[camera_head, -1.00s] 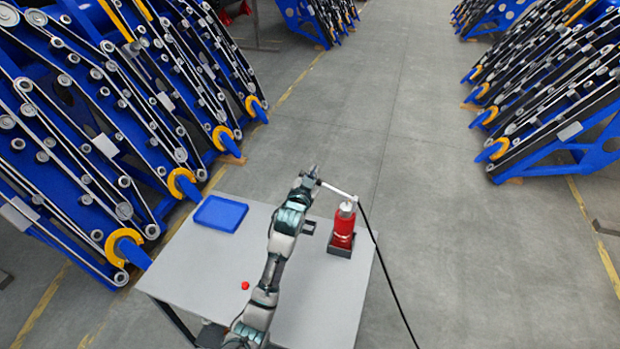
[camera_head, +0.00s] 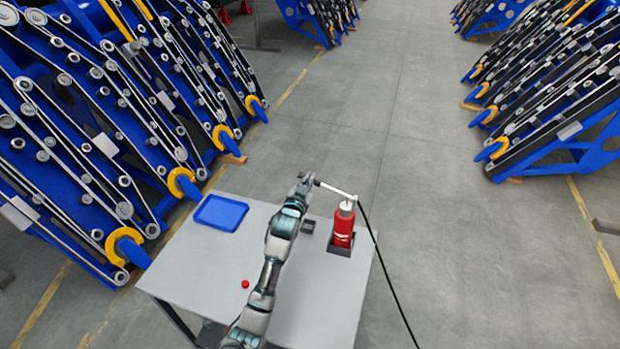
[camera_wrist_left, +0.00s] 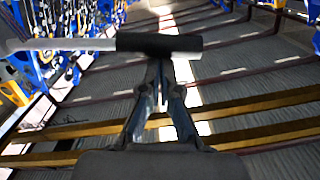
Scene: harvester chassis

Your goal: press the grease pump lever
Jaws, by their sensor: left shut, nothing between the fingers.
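The red grease pump (camera_head: 343,230) stands upright in a dark square base on the grey table. Its pale lever (camera_head: 336,191) sticks out from the top toward the left and ends in a dark grip. My left gripper (camera_head: 306,179) is at that grip end. In the left wrist view the dark grip (camera_wrist_left: 158,44) lies level across the picture, and the pale lever rod (camera_wrist_left: 60,44) runs off to the left. My left gripper's fingers (camera_wrist_left: 160,75) are together and empty, with their tips at the grip. Whether they touch it I cannot tell. My right gripper is not in view.
A blue tray (camera_head: 220,213) lies at the table's back left. A small red part (camera_head: 245,284) and a small dark holder (camera_head: 308,226) are on the table (camera_head: 190,270). A black hose (camera_head: 384,268) runs from the pump over the right edge. Blue machine frames stand left and right.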

